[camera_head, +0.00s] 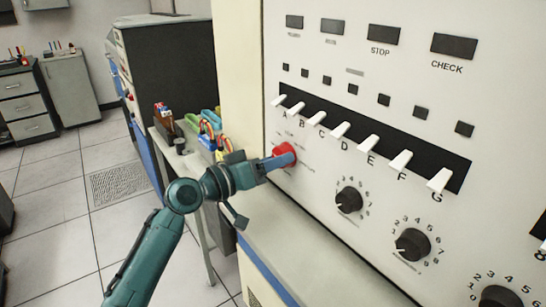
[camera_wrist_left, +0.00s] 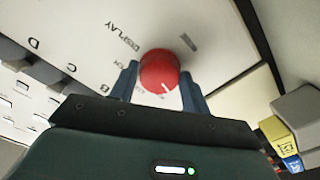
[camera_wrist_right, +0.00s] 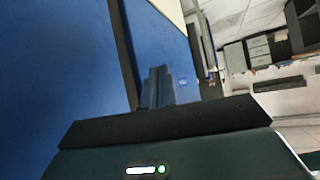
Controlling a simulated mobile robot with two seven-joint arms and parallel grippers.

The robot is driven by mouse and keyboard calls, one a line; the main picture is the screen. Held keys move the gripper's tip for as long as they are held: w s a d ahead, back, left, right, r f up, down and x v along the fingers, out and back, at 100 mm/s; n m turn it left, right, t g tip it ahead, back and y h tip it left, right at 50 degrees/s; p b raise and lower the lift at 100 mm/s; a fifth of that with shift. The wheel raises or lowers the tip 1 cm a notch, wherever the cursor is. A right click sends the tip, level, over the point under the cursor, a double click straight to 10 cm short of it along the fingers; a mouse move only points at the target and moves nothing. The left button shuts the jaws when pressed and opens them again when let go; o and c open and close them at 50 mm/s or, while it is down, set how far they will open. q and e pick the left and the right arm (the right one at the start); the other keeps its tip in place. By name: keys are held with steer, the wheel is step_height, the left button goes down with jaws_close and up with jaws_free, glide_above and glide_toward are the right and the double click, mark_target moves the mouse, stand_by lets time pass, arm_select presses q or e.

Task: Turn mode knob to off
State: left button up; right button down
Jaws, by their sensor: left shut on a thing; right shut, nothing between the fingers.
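The red round mode knob (camera_head: 284,154) is on the white control panel (camera_head: 330,170), low at its left side. In the left wrist view the knob (camera_wrist_left: 159,70) shows a white pointer line near its lower edge, with partly hidden lettering around it. My left gripper (camera_head: 283,160) is shut on the knob. Its blue fingers stand on either side of it in the left wrist view (camera_wrist_left: 160,84). My right gripper (camera_wrist_right: 158,86) is shut and empty in the right wrist view, its fingertips together in front of a blue surface. It is not in the head view.
White lever switches (camera_head: 341,130) run along a dark slot above the knob. A black numbered dial (camera_head: 349,199) and another (camera_head: 412,244) sit to its right. A ledge (camera_head: 290,250) juts out below the panel. A side table with colored items (camera_head: 208,135) stands behind my left arm.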

arm_select(q)
steer(key=shift+n+p, duration=0.45)
steer(key=shift+n, duration=0.75)
steer(key=o, duration=1)
steer(key=b+v, duration=0.3)
steer(key=v, duration=1)
steer(key=shift+s+a, duration=0.1)
